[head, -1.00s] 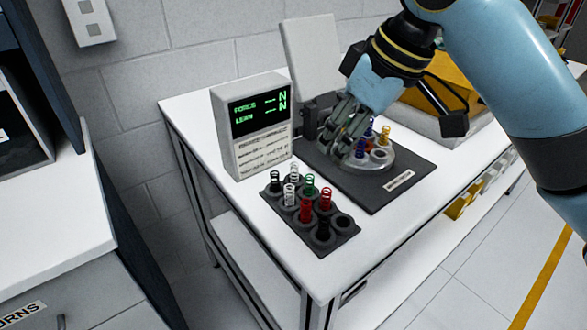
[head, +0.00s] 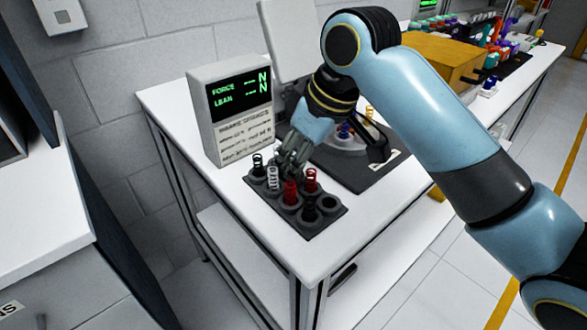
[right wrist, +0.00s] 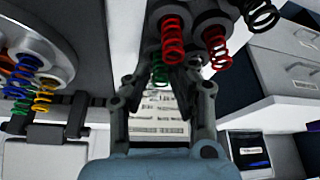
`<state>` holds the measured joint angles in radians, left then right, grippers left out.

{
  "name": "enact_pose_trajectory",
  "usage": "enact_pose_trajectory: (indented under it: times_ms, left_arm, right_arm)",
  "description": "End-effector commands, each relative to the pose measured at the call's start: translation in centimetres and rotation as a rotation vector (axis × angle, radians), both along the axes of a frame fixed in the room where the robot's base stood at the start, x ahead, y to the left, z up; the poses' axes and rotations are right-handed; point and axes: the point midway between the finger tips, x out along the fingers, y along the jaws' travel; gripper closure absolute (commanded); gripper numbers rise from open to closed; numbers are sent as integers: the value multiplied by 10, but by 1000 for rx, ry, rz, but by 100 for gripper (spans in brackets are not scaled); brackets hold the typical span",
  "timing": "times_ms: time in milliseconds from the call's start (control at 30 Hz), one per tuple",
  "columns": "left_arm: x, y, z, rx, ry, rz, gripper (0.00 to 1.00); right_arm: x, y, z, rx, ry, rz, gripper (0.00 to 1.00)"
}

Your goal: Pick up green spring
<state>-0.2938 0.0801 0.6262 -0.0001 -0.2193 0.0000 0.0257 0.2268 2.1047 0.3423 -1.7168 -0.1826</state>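The green spring (right wrist: 160,73) shows in the right wrist view, partly hidden, between the fingers of my right gripper (right wrist: 163,84). My right gripper is open, with one finger on each side of the spring; a firm hold is not visible. In the head view my right gripper (head: 291,160) is at the back of the dark spring tray (head: 331,212) and hides the green spring. A red spring (right wrist: 172,40) stands close by the green one in the right wrist view. My left gripper is not in view.
The force display box (head: 231,112) stands close behind. A round fixture (head: 345,143) with coloured springs sits to the right.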

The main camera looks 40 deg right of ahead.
Motion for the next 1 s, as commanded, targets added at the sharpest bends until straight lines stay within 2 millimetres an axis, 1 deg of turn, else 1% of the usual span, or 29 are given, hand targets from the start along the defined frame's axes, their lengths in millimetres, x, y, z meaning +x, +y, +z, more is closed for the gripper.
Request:
enact_pose_trajectory:
  times_ms: [67,233,567,667,767,867,933,1000]
  left_arm:
    - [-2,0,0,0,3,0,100]
    - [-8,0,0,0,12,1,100]
    - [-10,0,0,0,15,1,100]
    - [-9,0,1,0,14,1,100]
    - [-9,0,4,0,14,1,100]
    - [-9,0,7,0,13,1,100]
    - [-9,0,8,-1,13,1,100]
    - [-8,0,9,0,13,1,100]
  right_arm:
    - [0,0,0,0,0,0,78]
    - [0,0,0,0,0,0,100]
    - [0,0,4,0,-1,0,100]
    - [0,0,12,0,-2,1,100]
    - [0,0,24,1,-3,1,100]
    - [1,0,45,0,-7,0,100]
    - [4,-16,50,-9,-4,-1,100]
    - [7,-32,60,-11,-3,-1,100]
